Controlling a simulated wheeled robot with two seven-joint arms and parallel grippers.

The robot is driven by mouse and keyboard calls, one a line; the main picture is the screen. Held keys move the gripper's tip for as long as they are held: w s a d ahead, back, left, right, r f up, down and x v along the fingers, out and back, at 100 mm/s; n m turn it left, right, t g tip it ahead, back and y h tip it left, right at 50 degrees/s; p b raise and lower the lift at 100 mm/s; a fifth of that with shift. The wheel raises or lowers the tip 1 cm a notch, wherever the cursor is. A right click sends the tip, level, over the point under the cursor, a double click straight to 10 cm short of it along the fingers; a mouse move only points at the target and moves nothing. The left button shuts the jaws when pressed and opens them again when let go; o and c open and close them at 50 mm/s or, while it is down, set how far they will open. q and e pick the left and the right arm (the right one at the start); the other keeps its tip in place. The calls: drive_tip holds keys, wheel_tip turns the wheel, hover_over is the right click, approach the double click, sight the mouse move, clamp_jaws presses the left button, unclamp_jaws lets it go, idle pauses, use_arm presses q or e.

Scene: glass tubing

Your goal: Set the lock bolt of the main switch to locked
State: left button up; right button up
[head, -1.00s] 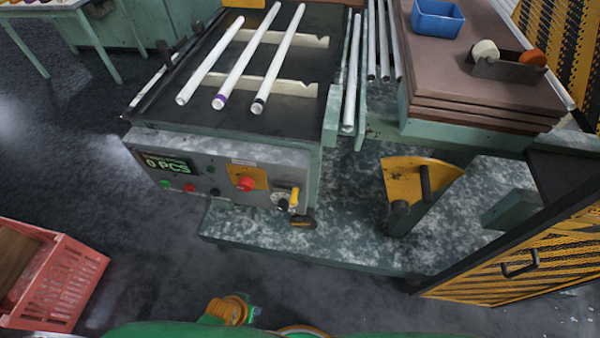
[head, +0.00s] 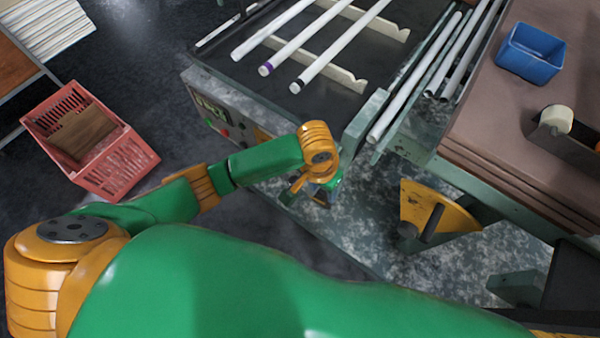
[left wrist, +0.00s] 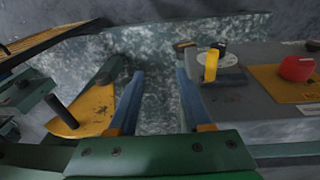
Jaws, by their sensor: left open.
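The main switch (left wrist: 229,59) is a pale round plate on the grey control panel (left wrist: 240,98) in the left wrist view. A yellow upright piece (left wrist: 210,66), which looks like the lock bolt, stands at it. Its exact setting is not clear. My left gripper (left wrist: 160,75) is open and empty. Its right finger is left of the yellow piece, apart from it in the picture. In the head view the left gripper (head: 322,190) hangs by the panel's right end, and my arm hides the switch. My right gripper is not in view.
A red button (left wrist: 297,68) on a yellow plate sits right of the switch. A dark knob (left wrist: 185,45) projects near the panel's end. A yellow bracket with a black handle (head: 432,207) stands to the right. A red crate (head: 110,160) is at left.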

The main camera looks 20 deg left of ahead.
use_arm(q)
drive_tip(key=w+a+r+y, duration=0.2)
drive_tip(key=a+r+y, duration=0.1)
drive_tip(key=a+r, duration=0.1)
drive_tip(key=f, duration=0.2)
drive_tip(key=a+f, duration=0.1)
drive_tip(key=f, duration=0.1)
drive_tip(key=a+f, duration=0.1)
drive_tip(key=shift+w+f, duration=0.1)
drive_tip(key=shift+f, duration=0.3)
drive_tip(key=shift+w+f, duration=0.1)
drive_tip(key=shift+f, duration=0.2)
clamp_jaws()
drive_tip(key=shift+r, duration=0.1)
idle(0.5)
